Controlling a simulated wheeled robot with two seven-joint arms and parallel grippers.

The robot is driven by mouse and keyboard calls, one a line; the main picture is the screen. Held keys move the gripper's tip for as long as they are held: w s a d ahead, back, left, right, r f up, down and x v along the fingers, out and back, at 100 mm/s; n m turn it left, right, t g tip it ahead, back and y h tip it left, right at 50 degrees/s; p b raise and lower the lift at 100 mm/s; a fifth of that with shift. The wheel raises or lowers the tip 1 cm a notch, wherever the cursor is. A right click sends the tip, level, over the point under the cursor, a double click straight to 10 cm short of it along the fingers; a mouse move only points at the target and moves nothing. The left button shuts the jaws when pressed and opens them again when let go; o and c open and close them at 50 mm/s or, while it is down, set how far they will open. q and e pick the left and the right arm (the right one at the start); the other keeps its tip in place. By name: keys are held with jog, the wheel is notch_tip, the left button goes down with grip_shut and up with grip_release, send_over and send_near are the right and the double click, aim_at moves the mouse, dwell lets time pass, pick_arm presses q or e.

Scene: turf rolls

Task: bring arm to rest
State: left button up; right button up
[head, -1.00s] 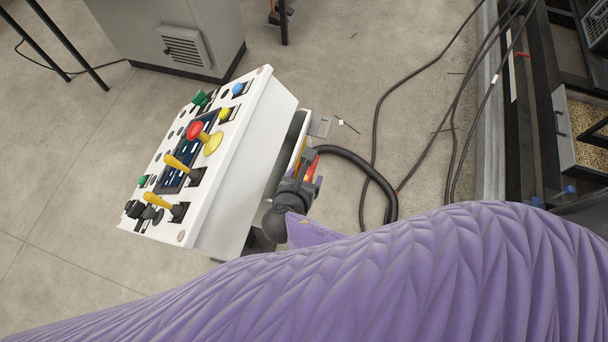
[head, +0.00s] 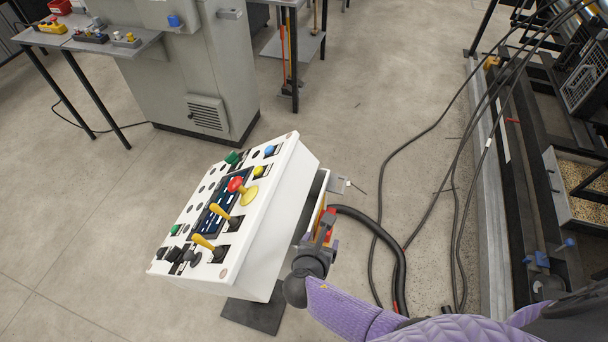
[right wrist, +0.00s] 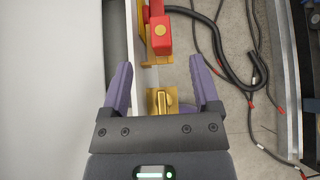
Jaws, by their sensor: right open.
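My right gripper (head: 326,228) is at the right side of the white control console (head: 262,252), at the end of my purple-sleeved arm. In the right wrist view its two purple fingers (right wrist: 161,78) are apart with nothing gripped. A yellow fitting (right wrist: 161,101) shows between the fingers, and a red block with a yellow button (right wrist: 160,36) is just beyond them. The left finger is close to the console's side; I cannot tell if it touches. My left gripper is not in view.
The console top has yellow levers (head: 212,246), a red knob (head: 236,184) and several buttons. Black cables (head: 402,262) run along the floor to the right. A grey cabinet (head: 185,85) stands behind, and a dark frame with a bin (head: 585,195) is at the right.

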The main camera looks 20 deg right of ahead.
jog(key=s+d+r+m+g+y, duration=0.1)
jog(key=s+r+m+g+y, duration=0.2)
jog(key=s+r+m, duration=0.75)
jog(key=s+d+r+m+g+y, duration=0.1)
jog(key=s+r+m+g+y, duration=0.2)
jog(key=m, duration=1.4)
notch_tip(320, 180, down, 27)
jog(key=s+b, duration=0.2)
jog(key=b, duration=0.8)
jog(key=s+d+f+g+b, duration=0.1)
jog(key=s+f+b, duration=0.4)
jog(key=f, duration=0.6)
jog(key=s+d+f+g+b, duration=0.1)
jog(key=s+d+f+b, duration=0.1)
jog(key=s+f+b, duration=0.3)
jog(key=s+f+n, duration=0.1)
jog(key=s+f, duration=0.3)
jog(key=f, duration=0.2)
jog(key=shift+s, duration=0.4)
